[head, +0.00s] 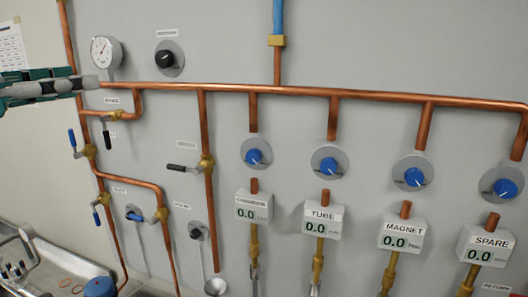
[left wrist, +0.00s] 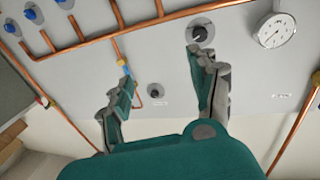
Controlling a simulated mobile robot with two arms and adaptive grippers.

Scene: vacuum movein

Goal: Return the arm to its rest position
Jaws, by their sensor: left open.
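My left arm comes in from the left edge of the head view, and its left gripper (head: 88,83) is beside the copper pipe, just below the round white gauge (head: 106,52). From this angle its fingers overlap in a line. In the left wrist view the left gripper (left wrist: 165,72) has its two green and grey fingers spread wide apart, with nothing between them. The grey wall panel (left wrist: 175,97) shows between and beyond the fingers. I cannot tell whether the gripper touches the pipe.
Copper pipes (head: 300,91) run across the wall panel. Blue knobs (head: 330,165) and labelled readouts such as TUBE (head: 322,222) and MAGNET (head: 402,238) stick out on the right. A black knob (head: 165,59) is near the gauge. A metal tray (head: 72,268) sits at lower left.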

